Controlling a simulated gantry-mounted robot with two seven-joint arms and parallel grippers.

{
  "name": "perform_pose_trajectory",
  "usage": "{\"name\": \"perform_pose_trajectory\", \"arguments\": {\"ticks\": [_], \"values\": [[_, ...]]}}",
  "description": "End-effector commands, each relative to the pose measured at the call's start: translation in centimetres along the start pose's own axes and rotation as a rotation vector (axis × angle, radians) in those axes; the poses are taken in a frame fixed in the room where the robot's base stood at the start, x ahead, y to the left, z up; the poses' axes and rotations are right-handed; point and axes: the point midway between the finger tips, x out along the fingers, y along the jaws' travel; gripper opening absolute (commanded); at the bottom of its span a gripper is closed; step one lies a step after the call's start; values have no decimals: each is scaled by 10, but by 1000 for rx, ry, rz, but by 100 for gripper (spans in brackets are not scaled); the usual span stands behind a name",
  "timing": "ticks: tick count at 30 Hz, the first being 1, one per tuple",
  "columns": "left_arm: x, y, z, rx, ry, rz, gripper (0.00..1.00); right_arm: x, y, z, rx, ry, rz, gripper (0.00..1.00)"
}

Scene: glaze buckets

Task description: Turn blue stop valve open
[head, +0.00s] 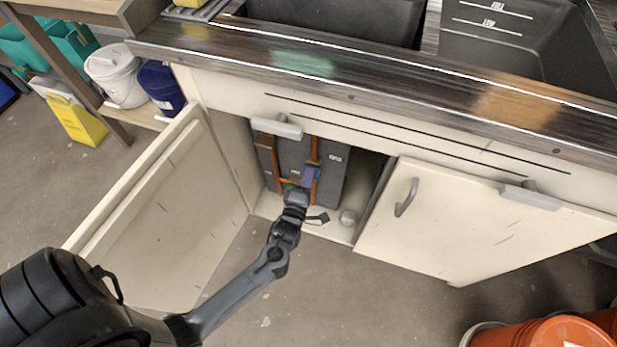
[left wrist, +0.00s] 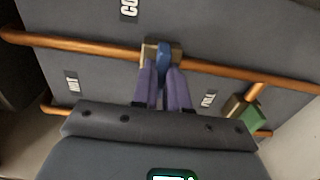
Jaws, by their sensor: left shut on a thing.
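The blue stop valve's handle (left wrist: 163,62) shows in the left wrist view, on a brass body (left wrist: 148,52) in the upper copper pipe (left wrist: 90,45). The handle points across the pipe, toward my gripper. My left gripper (left wrist: 164,90) has its purple fingers on both sides of the handle and is shut on it. In the head view, the left gripper (head: 311,176) reaches into the open cabinet at the copper pipes, and hides most of the valve. A green valve handle (left wrist: 252,117) sits lower right in the left wrist view. My right gripper is not in view.
The left cabinet door (head: 165,220) stands open beside my arm. The right door (head: 450,220) looks closed. The dark countertop (head: 350,70) overhangs the opening. A grey panel (head: 333,175) with labels backs the pipes. Orange buckets (head: 550,332) stand at lower right.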

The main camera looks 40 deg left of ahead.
Motion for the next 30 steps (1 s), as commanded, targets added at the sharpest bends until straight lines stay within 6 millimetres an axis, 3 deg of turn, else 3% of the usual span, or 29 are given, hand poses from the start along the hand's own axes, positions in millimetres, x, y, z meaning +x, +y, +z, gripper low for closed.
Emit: {"name": "perform_pose_trajectory", "arguments": {"ticks": [14,30], "values": [[0,3,1,128,-1,-2,0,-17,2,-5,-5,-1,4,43],[0,3,0,615,-1,-2,0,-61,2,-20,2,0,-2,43]]}}
